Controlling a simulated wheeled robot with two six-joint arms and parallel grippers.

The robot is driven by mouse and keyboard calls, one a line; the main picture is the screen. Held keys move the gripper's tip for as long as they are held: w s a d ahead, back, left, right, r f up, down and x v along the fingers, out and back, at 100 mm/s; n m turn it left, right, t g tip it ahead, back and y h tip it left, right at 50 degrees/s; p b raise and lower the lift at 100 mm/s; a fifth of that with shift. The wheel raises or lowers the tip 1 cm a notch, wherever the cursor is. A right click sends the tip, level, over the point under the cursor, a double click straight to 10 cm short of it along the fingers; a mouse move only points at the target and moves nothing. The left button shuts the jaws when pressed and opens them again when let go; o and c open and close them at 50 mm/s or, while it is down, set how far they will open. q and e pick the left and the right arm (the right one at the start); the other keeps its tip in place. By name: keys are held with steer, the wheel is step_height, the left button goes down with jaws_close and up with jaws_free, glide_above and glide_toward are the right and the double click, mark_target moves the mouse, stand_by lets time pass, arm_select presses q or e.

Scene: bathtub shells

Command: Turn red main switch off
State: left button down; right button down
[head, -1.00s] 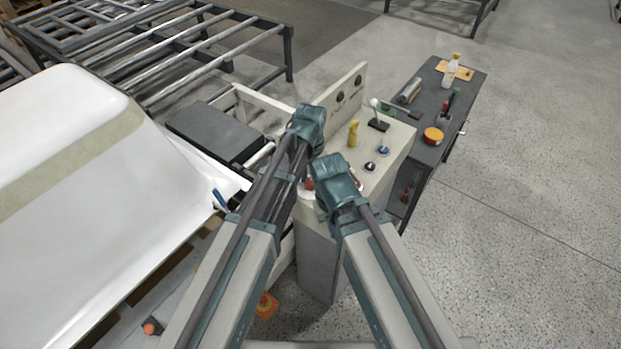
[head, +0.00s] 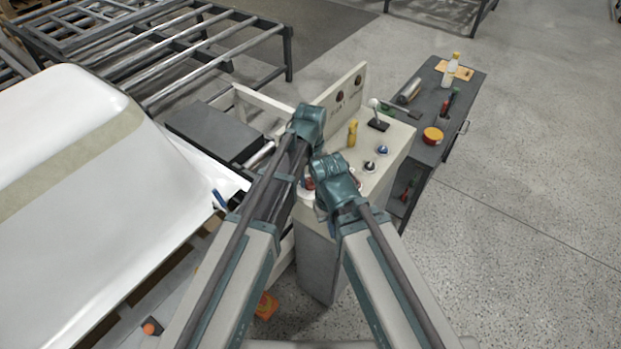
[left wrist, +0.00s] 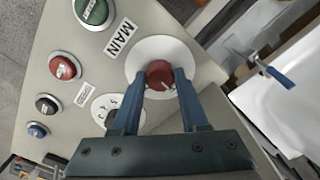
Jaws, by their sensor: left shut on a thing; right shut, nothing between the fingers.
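The red main switch (left wrist: 160,73) is a round knob on a white disc, beside a "MAIN" label (left wrist: 120,37) in the left wrist view. A small light mark shows on the knob's lower right. My left gripper (left wrist: 159,82) has its two blue fingers on either side of the knob and is shut on it. In the head view a bit of red switch (head: 308,184) shows between my wrists; the left fingers are hidden there. My right gripper (head: 333,184) is close by, right of and below the left wrist; its fingertips are mostly hidden and it holds nothing visible.
The panel also bears a green button (left wrist: 94,10), a red button (left wrist: 64,67) and a white dial (left wrist: 104,108) near the left finger. A yellow-handled control (head: 352,133) and a joystick (head: 377,115) stand farther back. A white tub shell (head: 90,190) lies left.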

mark_target(310, 182)
arm_select(q)
steer(key=shift+n, duration=0.6)
steer(key=shift+c, duration=2.1)
jaws_free()
step_height(310, 182, up, 14)
steer(key=p, duration=1.3)
steer(key=shift+p, duration=0.4)
steer(key=shift+f, duration=0.15)
steer(key=shift+a, duration=0.1)
